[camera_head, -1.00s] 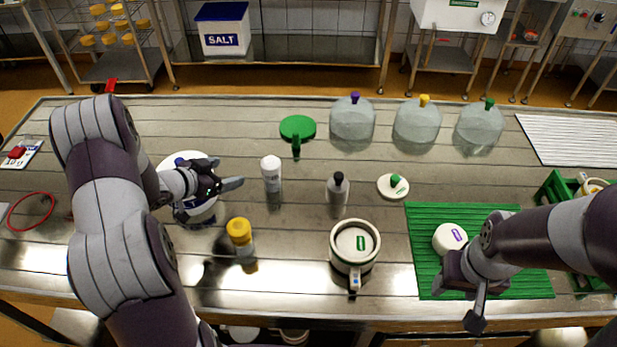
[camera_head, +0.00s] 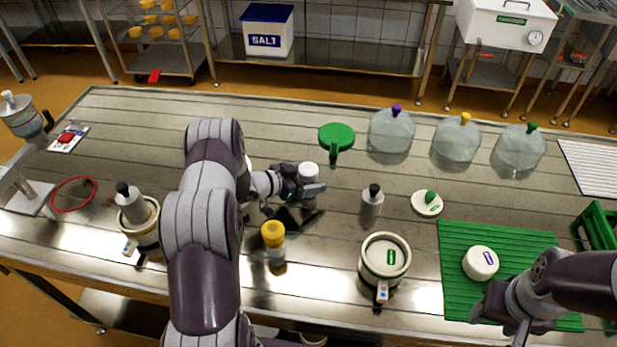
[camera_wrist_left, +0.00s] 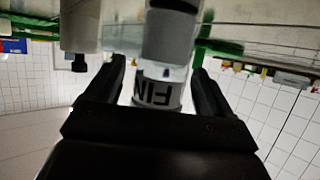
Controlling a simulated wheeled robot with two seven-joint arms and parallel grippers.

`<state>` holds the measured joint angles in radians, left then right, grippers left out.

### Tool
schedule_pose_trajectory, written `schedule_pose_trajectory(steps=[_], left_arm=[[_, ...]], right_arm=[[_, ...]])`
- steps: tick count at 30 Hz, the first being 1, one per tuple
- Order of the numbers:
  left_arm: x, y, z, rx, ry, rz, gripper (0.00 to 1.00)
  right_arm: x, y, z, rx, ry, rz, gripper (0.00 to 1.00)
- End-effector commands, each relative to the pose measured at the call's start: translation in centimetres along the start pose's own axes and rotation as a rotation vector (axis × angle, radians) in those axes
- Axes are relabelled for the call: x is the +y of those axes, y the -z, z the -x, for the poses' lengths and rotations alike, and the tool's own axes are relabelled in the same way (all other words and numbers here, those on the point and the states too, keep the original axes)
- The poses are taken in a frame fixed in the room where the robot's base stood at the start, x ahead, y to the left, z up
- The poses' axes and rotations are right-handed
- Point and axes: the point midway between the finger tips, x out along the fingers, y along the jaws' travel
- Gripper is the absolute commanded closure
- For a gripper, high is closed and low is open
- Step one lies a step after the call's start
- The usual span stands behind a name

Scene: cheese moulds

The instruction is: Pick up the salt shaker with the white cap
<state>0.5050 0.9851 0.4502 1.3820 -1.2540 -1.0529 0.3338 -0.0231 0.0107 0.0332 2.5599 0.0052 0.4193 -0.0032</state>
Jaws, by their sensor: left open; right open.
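The salt shaker with the white cap (camera_head: 309,172) stands upright on the steel table, partly hidden by my left gripper. In the left wrist view its white band (camera_wrist_left: 156,94) with the letters "FIN" sits between the two fingers. My left gripper (camera_head: 307,190) is open with its fingers on either side of the shaker; contact cannot be told. In the left wrist view the left gripper (camera_wrist_left: 160,85) shows a gap beside the shaker. My right gripper (camera_head: 508,330) is open and empty near the front edge of the green mat.
A yellow-capped shaker (camera_head: 273,236) stands close in front of my left gripper. A black-capped bottle (camera_head: 372,203) is to its right. A handled pot (camera_head: 386,258) stands near the front edge. A green paddle (camera_head: 337,136) lies behind. The green mat (camera_head: 455,290) carries a white mould (camera_head: 480,262).

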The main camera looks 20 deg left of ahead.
Motion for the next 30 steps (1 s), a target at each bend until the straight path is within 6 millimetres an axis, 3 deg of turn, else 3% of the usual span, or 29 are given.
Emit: schedule_pose_trajectory(steps=[6,11,12,22,29,30], left_arm=[[0.0,0.0,-0.1,0.0,0.001,0.0,0.21],[0.0,0.0,-0.1,0.0,0.001,0.0,0.73],[0.0,0.0,-0.1,0.0,0.001,0.0,0.76],[-0.1,0.4,0.1,0.001,0.001,-0.001,0.76],[0.0,3.9,1.5,0.003,0.001,-0.004,0.76],[1.0,4.6,1.0,0.002,-0.002,-0.003,0.76]], right_arm=[[0.0,0.0,0.0,0.0,0.0,0.0,0.46],[0.0,0.0,-0.1,0.0,0.0,0.0,0.46],[0.0,0.0,0.0,0.0,0.0,0.0,0.46],[0.0,0.0,-0.2,0.0,0.0,0.0,0.46],[0.0,-0.1,-1.2,0.0,0.0,0.0,0.46],[0.0,-0.2,-1.4,0.0,0.0,0.0,0.46]])
